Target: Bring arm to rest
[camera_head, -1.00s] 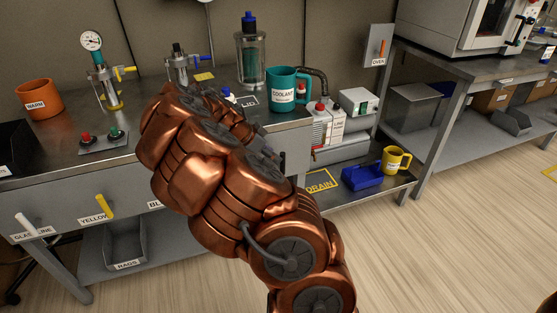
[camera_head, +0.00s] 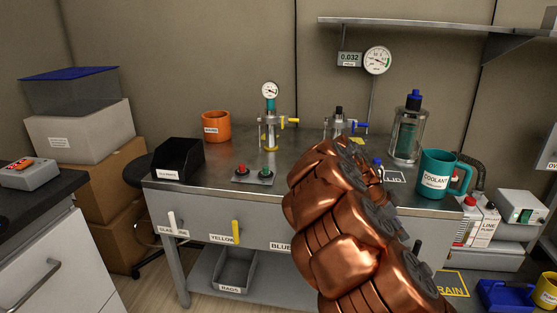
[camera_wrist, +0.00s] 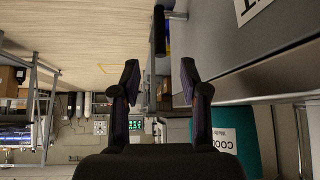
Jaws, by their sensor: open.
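My copper arm (camera_head: 350,220) rises from the bottom right of the head view and leans over the front of the steel workbench (camera_head: 225,185). Its far end and my gripper are hidden behind the arm there. In the wrist view my gripper (camera_wrist: 158,82) has its two dark fingers apart, with nothing held between them. The teal coolant mug (camera_wrist: 238,135) shows right of the fingers in the wrist view, apart from them. In the head view the mug (camera_head: 436,182) stands upright at the bench's right end, right of my arm.
A black bin (camera_head: 178,157), an orange mug (camera_head: 216,126), a button box (camera_head: 252,175), a yellow-handled valve fitting (camera_head: 269,132) and a glass bottle (camera_head: 407,130) stand on the bench. A wall shelf (camera_head: 430,25) hangs above. Stacked boxes (camera_head: 85,135) fill the left corner.

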